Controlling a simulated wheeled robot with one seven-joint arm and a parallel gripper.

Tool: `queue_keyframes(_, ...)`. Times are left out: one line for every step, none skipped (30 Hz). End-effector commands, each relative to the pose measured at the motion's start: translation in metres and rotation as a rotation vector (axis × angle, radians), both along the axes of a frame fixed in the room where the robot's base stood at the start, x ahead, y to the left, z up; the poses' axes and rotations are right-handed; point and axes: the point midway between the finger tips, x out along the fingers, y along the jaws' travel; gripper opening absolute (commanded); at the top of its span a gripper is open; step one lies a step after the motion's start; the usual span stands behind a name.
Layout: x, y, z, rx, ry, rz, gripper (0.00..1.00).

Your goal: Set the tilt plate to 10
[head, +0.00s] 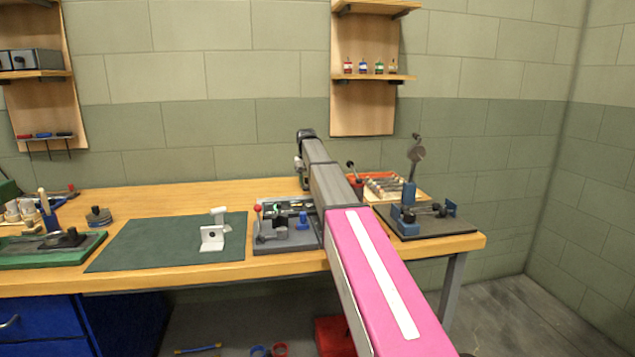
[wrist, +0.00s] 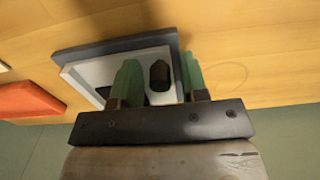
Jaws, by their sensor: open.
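In the wrist view my gripper (wrist: 159,62) is open, with two green-padded fingers apart. Between and beyond them is a pale, square-edged plate (wrist: 88,72) on a dark base (wrist: 115,46), with a dark rounded knob (wrist: 159,75) between the fingers. This may be the tilt plate; no scale or number is readable. I cannot tell whether the fingers touch the knob. In the head view my arm reaches over the bench and hides the fingertips and most of what lies under them.
A grey fixture (head: 287,238) with a red-balled lever stands left of my arm. A white bracket (head: 212,240) stands on a green mat (head: 140,245). A dark-based gauge stand (head: 440,226) and a red tray (head: 358,181) are at right. Shelves hang on the wall.

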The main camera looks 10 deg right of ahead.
Motion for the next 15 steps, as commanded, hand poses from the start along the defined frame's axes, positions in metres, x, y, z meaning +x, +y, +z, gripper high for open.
queue_keyframes(-0.0004,0.0001,-0.0023,0.001,0.002,0.000,0.40)
queue_keyframes(-0.0005,0.0001,-0.0024,0.001,0.002,0.000,0.40)
queue_keyframes(-0.0005,0.0001,-0.0026,0.001,0.002,0.000,0.40)
queue_keyframes(-0.0006,0.0001,-0.0027,0.001,0.002,0.000,0.40)
queue_keyframes(-0.0006,0.0002,-0.0028,0.001,0.002,0.000,0.40)
queue_keyframes(-0.0006,0.0002,-0.0030,0.001,0.002,0.000,0.34)
queue_keyframes(-0.0007,0.0002,-0.0031,0.002,0.002,0.000,0.24)
queue_keyframes(-0.0007,0.0004,-0.0032,0.002,0.002,0.000,0.14)
queue_keyframes(-0.0008,0.0006,-0.0033,0.002,0.003,0.000,0.01)
queue_keyframes(-0.0008,0.0006,-0.0035,0.002,0.003,0.000,0.00)
queue_keyframes(-0.0008,0.0006,-0.0036,0.002,0.003,0.000,0.00)
queue_keyframes(-0.0009,0.0006,-0.0037,0.002,0.003,0.000,0.00)
queue_keyframes(-0.0009,0.0006,-0.0038,0.002,0.003,0.000,0.00)
queue_keyframes(-0.0010,0.0005,-0.0039,0.002,0.003,0.000,0.00)
queue_keyframes(-0.0011,0.0005,-0.0040,0.003,0.003,0.000,0.00)
